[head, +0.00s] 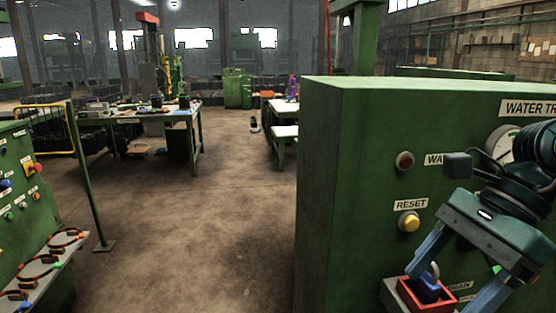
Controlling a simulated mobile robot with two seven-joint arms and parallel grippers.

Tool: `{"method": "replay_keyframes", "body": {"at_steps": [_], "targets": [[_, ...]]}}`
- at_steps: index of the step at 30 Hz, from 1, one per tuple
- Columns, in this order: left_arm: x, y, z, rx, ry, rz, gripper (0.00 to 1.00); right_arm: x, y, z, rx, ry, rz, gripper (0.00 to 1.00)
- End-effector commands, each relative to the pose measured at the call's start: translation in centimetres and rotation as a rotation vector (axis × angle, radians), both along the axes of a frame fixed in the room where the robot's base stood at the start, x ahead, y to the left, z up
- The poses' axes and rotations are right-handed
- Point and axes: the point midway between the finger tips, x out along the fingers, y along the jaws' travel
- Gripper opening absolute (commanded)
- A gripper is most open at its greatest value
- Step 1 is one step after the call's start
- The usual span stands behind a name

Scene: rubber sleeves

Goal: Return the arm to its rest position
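My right arm comes in from the right edge, in front of the green cabinet (345,190). My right gripper (452,284) points down at the lower right, with its two blue fingers spread apart. Between and just left of the fingers is a dark blue piece (425,291) with a pale rounded part on top, standing in a red square frame (405,292) on the cabinet front. Whether a finger touches the blue piece is unclear. The lower end of the right finger runs near the bottom edge of the picture. My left gripper is not in view.
The cabinet front carries a yellow RESET button (409,221), a dark red button (404,161) and a gauge (502,145). A green console (30,215) with a shelf of rings stands at left, beside a green post (88,180). The floor (200,230) between is clear; worktables (185,115) stand beyond.

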Motion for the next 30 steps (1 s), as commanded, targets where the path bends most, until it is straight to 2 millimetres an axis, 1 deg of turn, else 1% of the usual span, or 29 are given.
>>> {"method": "replay_keyframes", "body": {"at_steps": [1, 5, 6, 8, 10, 12, 13, 15, 17, 18, 20, 21, 23, 24, 26, 27, 29, 30], "targets": [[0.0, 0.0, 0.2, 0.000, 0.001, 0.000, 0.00, -0.1, 1.6, -0.4, 0.079, 0.054, 0.005, 0.71], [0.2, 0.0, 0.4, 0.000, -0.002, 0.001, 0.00, -0.5, 5.9, -0.8, 0.307, 0.207, -0.012, 0.71], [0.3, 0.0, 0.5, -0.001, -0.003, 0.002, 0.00, -0.7, 7.1, -0.7, 0.383, 0.266, -0.025, 0.71], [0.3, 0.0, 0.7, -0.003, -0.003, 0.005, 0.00, -0.7, 9.0, -0.5, 0.512, 0.369, -0.055, 0.71], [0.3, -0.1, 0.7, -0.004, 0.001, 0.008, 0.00, -0.6, 11.0, 0.1, 0.680, 0.518, -0.112, 0.71], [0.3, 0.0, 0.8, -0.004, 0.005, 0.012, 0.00, 0.2, 12.6, 0.7, 0.861, 0.697, -0.198, 0.71], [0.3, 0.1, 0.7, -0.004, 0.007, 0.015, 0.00, 0.7, 13.1, 0.8, 0.938, 0.782, -0.244, 0.71], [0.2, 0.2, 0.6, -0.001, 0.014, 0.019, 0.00, 2.4, 13.6, 0.9, 1.114, 0.984, -0.370, 0.71], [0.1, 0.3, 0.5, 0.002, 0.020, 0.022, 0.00, 4.1, 13.5, 0.2, 1.251, 1.163, -0.495, 0.71], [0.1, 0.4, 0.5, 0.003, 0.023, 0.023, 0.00, 5.3, 13.1, -0.7, 1.339, 1.284, -0.589, 0.71], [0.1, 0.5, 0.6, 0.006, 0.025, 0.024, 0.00, 7.1, 12.4, -2.8, 1.456, 1.469, -0.743, 0.71], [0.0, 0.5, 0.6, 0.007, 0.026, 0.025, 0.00, 8.1, 11.7, -4.7, 1.529, 1.593, -0.856, 0.71], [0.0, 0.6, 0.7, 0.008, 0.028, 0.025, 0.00, 9.2, 10.7, -8.3, 1.624, 1.779, -1.040, 0.71], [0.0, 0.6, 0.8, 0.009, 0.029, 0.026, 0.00, 9.5, 9.9, -11.1, 1.678, 1.903, -1.172, 0.71], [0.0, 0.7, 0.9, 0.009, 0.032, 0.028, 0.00, 9.3, 8.9, -15.6, 1.742, 2.076, -1.378, 0.71], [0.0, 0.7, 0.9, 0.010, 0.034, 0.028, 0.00, 8.7, 8.3, -18.6, -1.719, -2.113, 1.469, 0.71], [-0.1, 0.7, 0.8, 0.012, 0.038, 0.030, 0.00, 7.2, 7.7, -22.8, -1.532, -1.971, 1.457, 0.71], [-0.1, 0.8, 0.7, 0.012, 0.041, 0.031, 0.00, 6.0, 7.4, -25.4, -1.420, -1.884, 1.445, 0.71]]}}
